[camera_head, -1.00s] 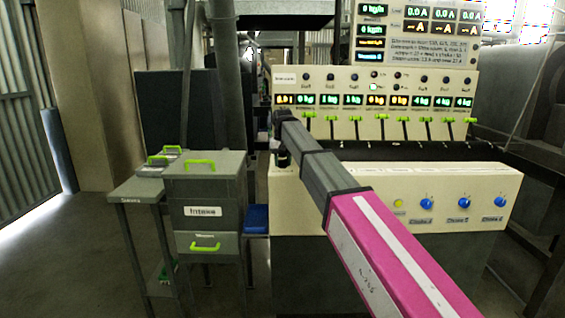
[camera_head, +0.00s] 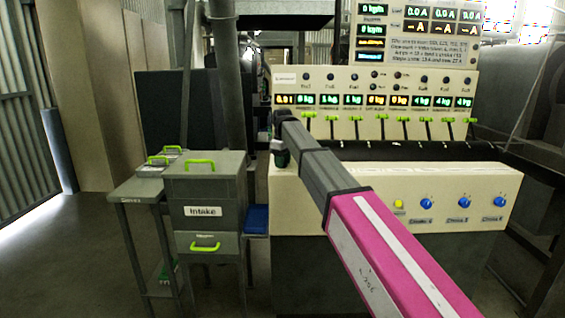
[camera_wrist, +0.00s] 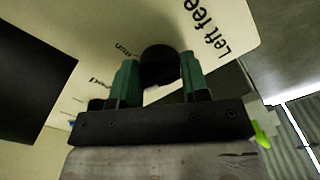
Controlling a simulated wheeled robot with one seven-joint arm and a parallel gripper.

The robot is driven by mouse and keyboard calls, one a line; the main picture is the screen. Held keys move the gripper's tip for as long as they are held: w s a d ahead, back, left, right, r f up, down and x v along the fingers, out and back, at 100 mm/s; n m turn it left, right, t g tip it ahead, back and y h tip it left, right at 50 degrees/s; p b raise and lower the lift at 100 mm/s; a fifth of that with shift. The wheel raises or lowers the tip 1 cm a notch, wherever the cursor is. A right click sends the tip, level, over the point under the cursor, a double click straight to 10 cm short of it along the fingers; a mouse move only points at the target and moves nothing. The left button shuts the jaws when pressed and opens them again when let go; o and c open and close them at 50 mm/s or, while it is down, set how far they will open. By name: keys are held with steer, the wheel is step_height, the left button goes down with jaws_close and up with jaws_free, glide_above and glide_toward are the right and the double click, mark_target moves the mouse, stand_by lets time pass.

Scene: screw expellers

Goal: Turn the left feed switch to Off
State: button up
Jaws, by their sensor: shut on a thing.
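The left feed switch shows in the wrist view as a round black knob (camera_wrist: 160,64) on a cream panel (camera_wrist: 105,25). The panel text "Left fee" is beside it at the right and "Run" at its left; an "Off" mark cannot be made out. My gripper (camera_wrist: 158,78) has its two green fingers on either side of the knob, shut on it. In the head view my gripper (camera_head: 281,158) is at the left end of the cream console (camera_head: 400,180), and the arm hides the switch there.
A row of green-tipped levers (camera_head: 403,120) stands behind. A grey intake bin (camera_head: 203,180) and a side table (camera_head: 135,192) stand at the left, with open floor beyond.

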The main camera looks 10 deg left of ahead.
steer(key=shift+n, duration=1.1)
steer(key=o, duration=0.9)
step_height(320, 180, up, 11)
steer(key=shift+f, duration=0.1)
steer(key=shift+s, duration=0.1)
